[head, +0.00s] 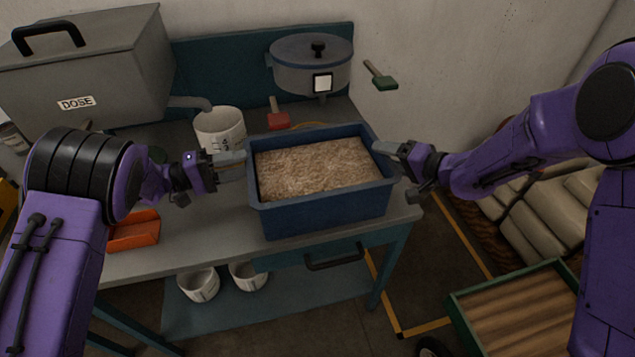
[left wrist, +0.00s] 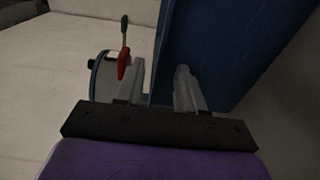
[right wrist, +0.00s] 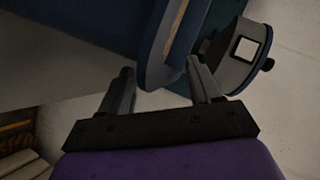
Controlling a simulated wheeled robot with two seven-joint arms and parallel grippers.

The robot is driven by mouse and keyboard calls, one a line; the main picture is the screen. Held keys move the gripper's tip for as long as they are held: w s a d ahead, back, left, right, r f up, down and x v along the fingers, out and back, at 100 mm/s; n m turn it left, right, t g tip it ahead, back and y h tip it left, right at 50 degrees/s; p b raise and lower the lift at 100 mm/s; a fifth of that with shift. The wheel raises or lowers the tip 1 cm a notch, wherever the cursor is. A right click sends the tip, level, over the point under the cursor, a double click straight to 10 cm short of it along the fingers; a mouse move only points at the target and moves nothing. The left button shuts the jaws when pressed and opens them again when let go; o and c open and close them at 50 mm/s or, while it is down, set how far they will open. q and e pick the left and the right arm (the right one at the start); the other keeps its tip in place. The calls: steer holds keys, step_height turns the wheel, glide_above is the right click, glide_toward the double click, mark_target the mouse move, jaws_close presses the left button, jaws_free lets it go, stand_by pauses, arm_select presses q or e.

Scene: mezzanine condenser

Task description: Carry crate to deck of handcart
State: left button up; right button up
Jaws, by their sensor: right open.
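The blue crate (head: 322,211), filled with pale grainy material, stands level on the workbench near its front right corner. My left gripper (head: 238,166) is at the crate's left wall, with fingers apart around the rim; the left wrist view shows the blue wall (left wrist: 215,45) close up, and whether they press on it is unclear. My right gripper (head: 388,155) is open at the right wall; in the right wrist view the rim (right wrist: 160,45) lies between its fingers. The handcart's deck (head: 522,310), wooden slats with a green edge, is at lower right, partly hidden by my right arm.
The workbench (head: 165,255) holds a grey DOSE box (head: 85,75), a white measuring cup (head: 219,130), a lidded pot (head: 310,68) and an orange tray (head: 134,232). Two white pots stand on its lower shelf. Pale sacks (head: 560,212) lie behind the handcart. Yellow-marked floor is clear between bench and cart.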

arm_select(q)
steer(key=shift+s, duration=0.1)
arm_select(e)
steer(key=shift+s, duration=0.1)
arm_select(q)
steer(key=c, duration=0.7)
arm_select(e)
steer(key=c, duration=0.7)
arm_select(q)
jaws_close()
arm_select(e)
jaws_close()
arm_select(q)
steer(key=shift+r, duration=0.1)
arm_select(e)
steer(key=shift+s+f, duration=0.15)
steer(key=shift+f, duration=0.05)
